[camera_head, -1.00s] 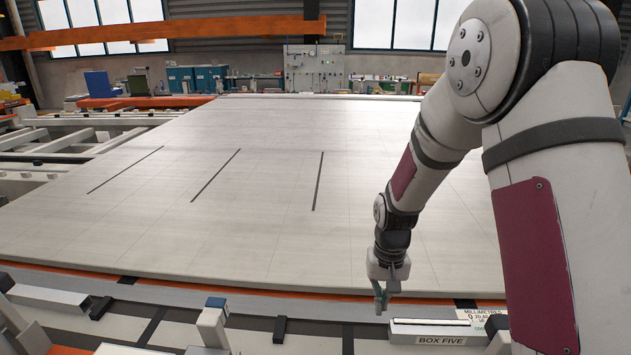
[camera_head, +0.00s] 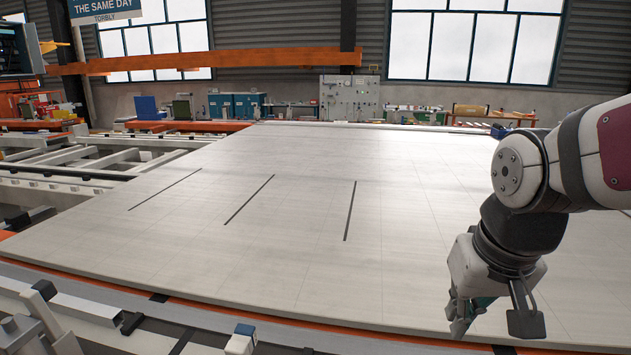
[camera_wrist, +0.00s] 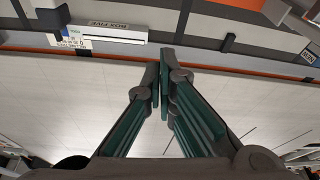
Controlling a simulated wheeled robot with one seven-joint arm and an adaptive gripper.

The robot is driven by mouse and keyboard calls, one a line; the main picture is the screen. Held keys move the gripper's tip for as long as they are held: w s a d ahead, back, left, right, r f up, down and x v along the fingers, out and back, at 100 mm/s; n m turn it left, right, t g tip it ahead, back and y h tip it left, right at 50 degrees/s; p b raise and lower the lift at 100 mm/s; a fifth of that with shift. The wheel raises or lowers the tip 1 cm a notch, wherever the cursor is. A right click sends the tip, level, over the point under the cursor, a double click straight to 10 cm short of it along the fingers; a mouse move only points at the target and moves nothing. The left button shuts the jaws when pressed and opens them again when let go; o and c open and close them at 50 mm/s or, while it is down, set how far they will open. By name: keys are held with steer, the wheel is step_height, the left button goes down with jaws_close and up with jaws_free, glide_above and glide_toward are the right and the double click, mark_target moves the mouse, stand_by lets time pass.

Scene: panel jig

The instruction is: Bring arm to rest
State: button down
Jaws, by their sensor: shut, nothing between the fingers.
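My gripper (camera_head: 492,318) is at the lower right of the head view, in front of the near right part of the large pale panel (camera_head: 290,240). The upper arm reaches in from the right edge. In the wrist view my gripper (camera_wrist: 162,60) has its two green-sided fingers together, with nothing between the tips. The panel (camera_wrist: 60,105) lies behind the fingers there. No touch between the gripper and the panel shows.
An orange edge strip (camera_head: 200,299) runs along the panel's near side. Steel frame rails (camera_head: 90,160) stand left. Workbenches line the back wall. The panel top is bare except for dark slots.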

steer(key=s+r+t, duration=0.1)
steer(key=s+r, duration=0.2)
steer(key=s, duration=0.7)
steer(key=shift+a+n+t, duration=0.2)
steer(key=shift+n+t, duration=0.1)
steer(key=shift+w, duration=0.1)
